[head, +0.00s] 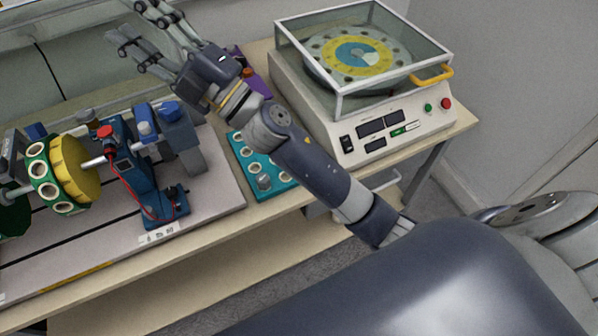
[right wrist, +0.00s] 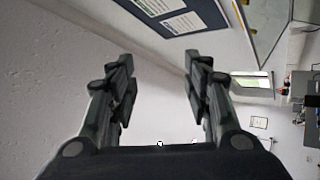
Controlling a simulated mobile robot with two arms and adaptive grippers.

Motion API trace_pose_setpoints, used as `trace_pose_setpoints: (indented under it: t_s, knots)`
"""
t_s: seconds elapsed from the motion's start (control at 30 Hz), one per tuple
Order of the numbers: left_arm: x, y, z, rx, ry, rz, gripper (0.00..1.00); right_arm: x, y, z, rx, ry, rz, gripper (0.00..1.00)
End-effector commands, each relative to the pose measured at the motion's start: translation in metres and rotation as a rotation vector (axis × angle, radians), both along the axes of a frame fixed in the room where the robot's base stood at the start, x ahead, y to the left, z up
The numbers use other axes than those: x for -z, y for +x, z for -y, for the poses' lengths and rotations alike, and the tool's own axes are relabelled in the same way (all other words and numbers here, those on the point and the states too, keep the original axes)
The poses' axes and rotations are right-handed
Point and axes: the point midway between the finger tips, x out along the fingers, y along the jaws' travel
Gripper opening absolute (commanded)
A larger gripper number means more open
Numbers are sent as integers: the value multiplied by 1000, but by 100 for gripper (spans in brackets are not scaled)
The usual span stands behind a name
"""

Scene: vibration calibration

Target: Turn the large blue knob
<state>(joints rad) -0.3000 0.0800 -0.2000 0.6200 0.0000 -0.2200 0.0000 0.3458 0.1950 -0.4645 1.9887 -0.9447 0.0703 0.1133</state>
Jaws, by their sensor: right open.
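Two blue knobs stand on the test rig at the left of the head view: a rounded blue knob (head: 145,128) and a blue knob (head: 168,111) on the dark block beside it. I cannot tell for certain which one is the large one. My right gripper (head: 126,22) is above and behind the rig, apart from both knobs, with its fingers pointing to the upper left. It also shows in the right wrist view (right wrist: 160,75), open and empty, with the knobs out of sight there. My left gripper is not in view.
The rig has a yellow-green rotor (head: 75,168), a red knob (head: 104,132) and a blue bearing stand (head: 140,180). A teal tray (head: 280,186) lies partly under my right arm. A balancing machine (head: 390,140) with a clear cover stands right. Posters (right wrist: 190,22) hang on the wall.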

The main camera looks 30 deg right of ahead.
Motion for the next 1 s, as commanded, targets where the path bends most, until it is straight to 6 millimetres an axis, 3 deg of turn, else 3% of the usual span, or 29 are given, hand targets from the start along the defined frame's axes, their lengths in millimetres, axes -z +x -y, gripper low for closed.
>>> trace_pose_setpoints:
  t_s: [0.5, 1.0]
  knots:
    - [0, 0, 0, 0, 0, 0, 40, 68, 24, 74, 182, 239, -345, 46]
    - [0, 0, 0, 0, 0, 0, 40, 152, 21, 129, 333, 395, -661, 46]
